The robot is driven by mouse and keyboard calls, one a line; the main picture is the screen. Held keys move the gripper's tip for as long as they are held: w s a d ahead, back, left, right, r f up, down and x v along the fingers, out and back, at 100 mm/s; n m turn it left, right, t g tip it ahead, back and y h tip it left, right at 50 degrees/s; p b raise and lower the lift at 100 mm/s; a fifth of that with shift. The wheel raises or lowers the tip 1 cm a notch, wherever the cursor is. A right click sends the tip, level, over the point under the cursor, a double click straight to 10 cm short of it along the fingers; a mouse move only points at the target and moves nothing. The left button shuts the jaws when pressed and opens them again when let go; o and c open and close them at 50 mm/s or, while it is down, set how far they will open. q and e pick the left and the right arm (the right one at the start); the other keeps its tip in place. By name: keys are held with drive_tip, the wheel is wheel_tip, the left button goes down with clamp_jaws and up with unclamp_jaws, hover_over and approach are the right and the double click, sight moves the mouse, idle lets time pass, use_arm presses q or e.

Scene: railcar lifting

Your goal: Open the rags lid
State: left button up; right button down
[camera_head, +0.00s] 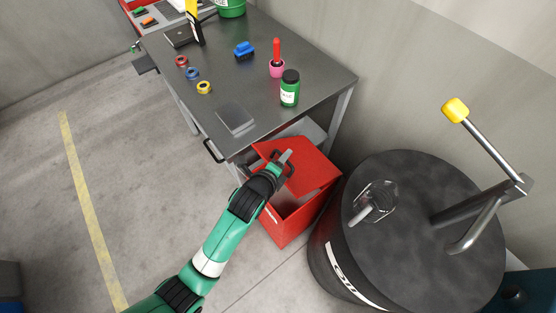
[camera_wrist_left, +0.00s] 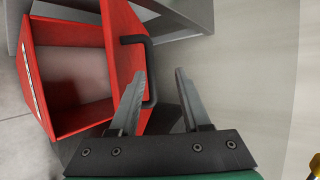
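The red rags bin (camera_head: 285,232) stands on the floor beside and partly under the table's front right corner. Its lid (camera_head: 318,172) is raised at a tilt, and the bin's open inside shows below it. In the left wrist view the lid (camera_wrist_left: 122,62) stands up beside the open bin (camera_wrist_left: 40,85), with a black handle (camera_wrist_left: 149,60) on its face. My left gripper (camera_head: 287,157) is at the lid. In the wrist view its two fingers (camera_wrist_left: 161,72) are apart, with the handle between them, nearer the left finger. Contact with the handle is unclear. My right gripper is not in view.
A grey table (camera_head: 225,85) holds a green jar (camera_head: 290,90), a blue brush (camera_head: 244,50), tape rolls and a pink cup. A black drum (camera_head: 400,240) with a lever (camera_head: 492,147) stands right of the bin.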

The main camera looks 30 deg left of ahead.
use_arm(q)
drive_tip(key=p+v, duration=0.1)
drive_tip(key=v, duration=0.1)
drive_tip(key=p+v, duration=0.1)
drive_tip(key=v, duration=0.1)
drive_tip(key=shift+w+r, duration=0.15)
drive_tip(key=shift+r, duration=0.15)
drive_tip(key=shift+s, duration=0.55)
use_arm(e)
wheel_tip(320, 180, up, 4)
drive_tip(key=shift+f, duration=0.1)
